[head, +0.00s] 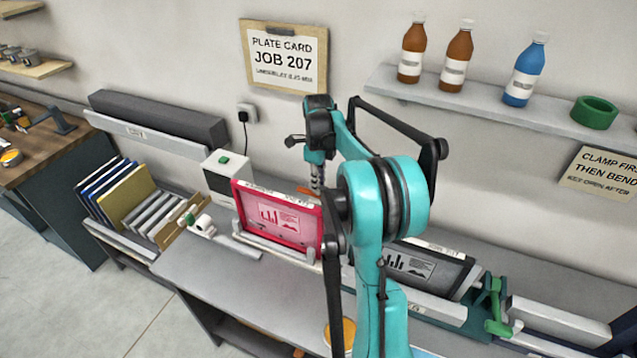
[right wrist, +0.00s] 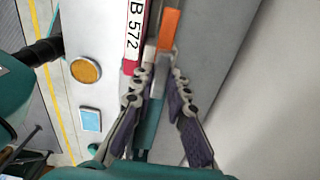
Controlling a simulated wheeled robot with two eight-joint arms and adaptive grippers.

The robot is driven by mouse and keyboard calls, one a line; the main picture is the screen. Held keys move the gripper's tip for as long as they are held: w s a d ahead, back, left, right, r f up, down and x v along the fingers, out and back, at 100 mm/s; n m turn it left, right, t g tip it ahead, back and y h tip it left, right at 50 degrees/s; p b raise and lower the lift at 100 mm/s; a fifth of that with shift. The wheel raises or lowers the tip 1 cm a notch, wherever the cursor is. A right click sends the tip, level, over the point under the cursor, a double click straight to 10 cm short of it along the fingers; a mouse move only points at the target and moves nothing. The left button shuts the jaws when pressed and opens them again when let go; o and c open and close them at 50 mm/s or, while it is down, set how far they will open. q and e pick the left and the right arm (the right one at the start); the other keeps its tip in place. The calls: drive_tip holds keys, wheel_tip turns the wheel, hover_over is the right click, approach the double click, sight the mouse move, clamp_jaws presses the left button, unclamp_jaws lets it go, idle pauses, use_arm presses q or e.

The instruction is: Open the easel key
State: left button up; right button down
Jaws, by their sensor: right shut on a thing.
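A red-framed plate (head: 278,217) with a printed chart stands upright on a pale easel (head: 262,244) on the grey bench. My right gripper (head: 316,183) points down behind the plate's top edge. In the right wrist view its fingers (right wrist: 158,76) are shut on the key just below its orange part. The grip is partly hidden.
A dark-framed plate (head: 428,266) stands right of my arm, near a green clamp (head: 490,305). A white box (head: 222,178) and a rack of upright plates (head: 135,195) are at left. A wall shelf (head: 480,105) holds bottles. The front left bench top is clear.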

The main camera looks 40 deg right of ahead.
drive_tip(key=c, duration=1.5)
unclamp_jaws()
wheel_tip(320, 180, up, 12)
drive_tip(key=shift+r, duration=0.1)
drive_tip(key=shift+a, duration=0.1)
drive_tip(key=s+a+f+n+t+b, duration=0.2)
drive_tip(key=s+a+f+n+b, duration=0.2)
drive_tip(key=a+f+n+b, duration=0.3)
drive_tip(key=s+a+f+n+t+b, duration=0.1)
drive_tip(key=s+a+f+n+b, duration=0.2)
drive_tip(key=a+f+n+b, duration=0.45)
drive_tip(key=s+a+f+n+t+b, duration=0.1)
drive_tip(key=s+a+f+n+b, duration=0.1)
drive_tip(key=s+a+f+n, duration=0.2)
drive_tip(key=s+a+f+n+t+b, duration=0.1)
drive_tip(key=s+a+f+n+b, duration=0.2)
drive_tip(key=f+n, duration=0.4)
drive_tip(key=s+a+f+n+t+b, duration=0.2)
drive_tip(key=s+a+f+n+b, duration=0.1)
drive_tip(key=s+a+f+n, duration=0.1)
drive_tip(key=shift+s+a+f+n, duration=0.2)
drive_tip(key=shift+a+f, duration=0.2)
drive_tip(key=shift+f, duration=0.25)
drive_tip(key=shift+s+a+f+n, duration=0.1)
drive_tip(key=shift+a+f+n, duration=0.2)
drive_tip(key=shift+f, duration=0.3)
drive_tip(key=shift+s+a+f+n, duration=0.1)
drive_tip(key=shift+a+f+n, duration=0.05)
drive_tip(key=shift+a+f, duration=0.4)
